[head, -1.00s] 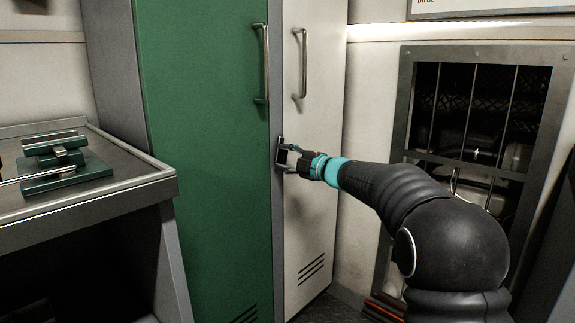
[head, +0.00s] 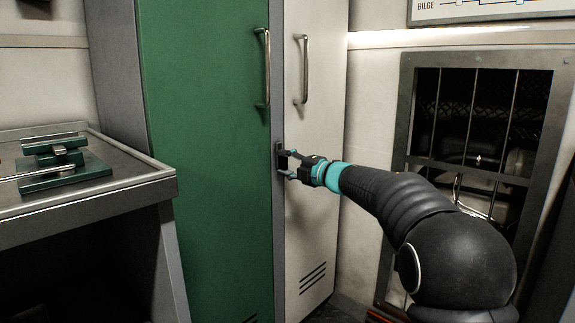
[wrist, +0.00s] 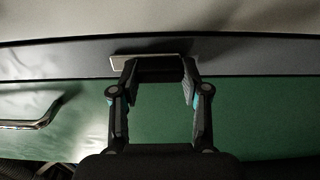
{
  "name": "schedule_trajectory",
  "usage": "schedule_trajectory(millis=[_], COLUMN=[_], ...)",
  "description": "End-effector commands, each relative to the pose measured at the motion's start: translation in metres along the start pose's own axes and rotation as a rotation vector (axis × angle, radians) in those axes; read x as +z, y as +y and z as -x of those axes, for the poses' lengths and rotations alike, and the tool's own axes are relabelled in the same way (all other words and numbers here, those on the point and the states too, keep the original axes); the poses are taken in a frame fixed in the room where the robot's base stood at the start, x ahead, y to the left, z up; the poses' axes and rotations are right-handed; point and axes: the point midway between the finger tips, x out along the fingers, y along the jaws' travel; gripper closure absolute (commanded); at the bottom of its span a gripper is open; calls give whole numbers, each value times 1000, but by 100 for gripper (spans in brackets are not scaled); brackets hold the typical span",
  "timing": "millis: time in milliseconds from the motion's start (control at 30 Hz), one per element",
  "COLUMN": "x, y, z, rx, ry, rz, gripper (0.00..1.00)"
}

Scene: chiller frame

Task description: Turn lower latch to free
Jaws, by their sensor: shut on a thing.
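The lower latch (head: 279,157) is a small dark piece on a metal plate, on the grey strip beside the green door (head: 205,150). In the wrist view the latch's pale plate (wrist: 146,57) lies flat along the strip, with a dark block in front of it. My gripper (head: 286,162) reaches in from the right. In the wrist view its two fingers (wrist: 158,78) are on either side of the dark block and shut on it. The fingertips partly hide the latch, so its exact turn is hard to tell.
A long handle (head: 263,68) is on the green door and another (head: 301,70) on the white door (head: 318,200). A metal bench (head: 125,185) with a green fixture (head: 62,165) stands at left. A barred grille (head: 480,120) is at right, behind my arm.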

Motion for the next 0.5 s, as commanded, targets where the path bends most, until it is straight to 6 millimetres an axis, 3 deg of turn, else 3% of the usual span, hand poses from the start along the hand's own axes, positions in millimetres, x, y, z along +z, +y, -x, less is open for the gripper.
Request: schedule_trajectory(millis=[33,67,133,500], x=[-4,-4,-3,3], y=[0,0,0,0], z=[-2,-2,-1,4], rx=[0,0,0,0], ry=[8,8,6,-3], rz=[2,2,1,0], gripper=[89,49,32,29])
